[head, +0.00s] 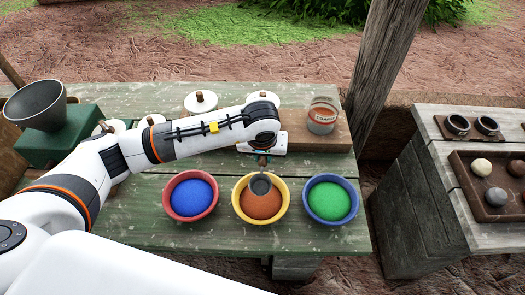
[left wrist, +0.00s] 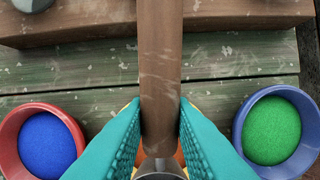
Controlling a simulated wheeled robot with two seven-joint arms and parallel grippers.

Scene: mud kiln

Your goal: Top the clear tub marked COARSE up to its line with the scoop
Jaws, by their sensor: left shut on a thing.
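The clear tub (head: 322,116) stands upright on a wooden block at the back right of the green table. It has a pale label with small lettering and reddish-brown material inside; its line is too small to make out. My left gripper (head: 262,160) is shut on the brown handle (left wrist: 160,70) of the scoop, between teal fingers (left wrist: 160,125). The scoop's grey metal head (head: 261,184) is over the yellow bowl (head: 240,207) of orange-brown grains. Whether it touches the grains or holds any is unclear. My right gripper is not in view.
A red bowl (head: 171,204) of blue grains and a blue bowl (head: 351,208) of green grains flank the yellow one. The wooden block (head: 300,138) lies behind them. A grey funnel (head: 38,104) on a green box stands left. A wooden post (head: 385,65) rises behind the tub.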

